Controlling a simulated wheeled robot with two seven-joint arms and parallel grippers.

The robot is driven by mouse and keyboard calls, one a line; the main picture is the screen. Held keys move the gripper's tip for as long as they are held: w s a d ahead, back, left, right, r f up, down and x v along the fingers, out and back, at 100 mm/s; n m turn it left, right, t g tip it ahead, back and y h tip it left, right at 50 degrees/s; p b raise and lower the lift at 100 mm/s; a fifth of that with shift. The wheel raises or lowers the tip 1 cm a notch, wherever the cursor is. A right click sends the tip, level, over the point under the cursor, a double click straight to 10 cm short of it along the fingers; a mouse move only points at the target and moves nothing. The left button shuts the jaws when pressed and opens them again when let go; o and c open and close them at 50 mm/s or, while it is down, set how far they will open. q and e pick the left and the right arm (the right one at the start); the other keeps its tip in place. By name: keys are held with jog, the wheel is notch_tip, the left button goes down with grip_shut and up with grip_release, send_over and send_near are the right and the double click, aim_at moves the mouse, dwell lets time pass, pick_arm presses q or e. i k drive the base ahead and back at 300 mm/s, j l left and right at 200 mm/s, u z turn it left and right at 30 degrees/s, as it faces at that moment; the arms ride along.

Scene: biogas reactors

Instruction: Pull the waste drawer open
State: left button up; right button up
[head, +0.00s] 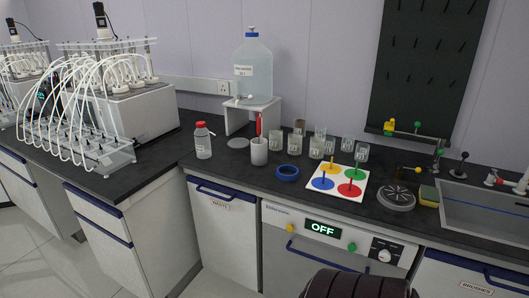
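The waste drawer (226,240) is a tall white front below the black worktop, left of the appliance with the OFF display. It looks shut, roughly level with the fronts beside it. A dark blue bar handle (228,190) runs across its top. Below the handle is a small label (220,204) reading WASTE. Neither of my grippers shows in the head view, so I cannot see their state.
The white appliance (300,262) stands directly right of the drawer. White drawers (105,245) stand to its left. A bottle with a red cap (203,145) and a blue ring (287,173) sit on the worktop above. Grey floor shows at lower left.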

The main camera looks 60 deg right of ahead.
aim_at(226, 218)
jog(key=i+j+z, duration=0.15)
jog(key=z, duration=0.3)
jog(key=i+j+z, duration=0.1)
jog(key=j+z, duration=0.15)
jog(key=z, duration=0.2)
jog(key=j+z, duration=0.25)
jog(key=z, duration=1.35)
jog(key=i+j, duration=0.05)
jog(key=j, duration=0.05)
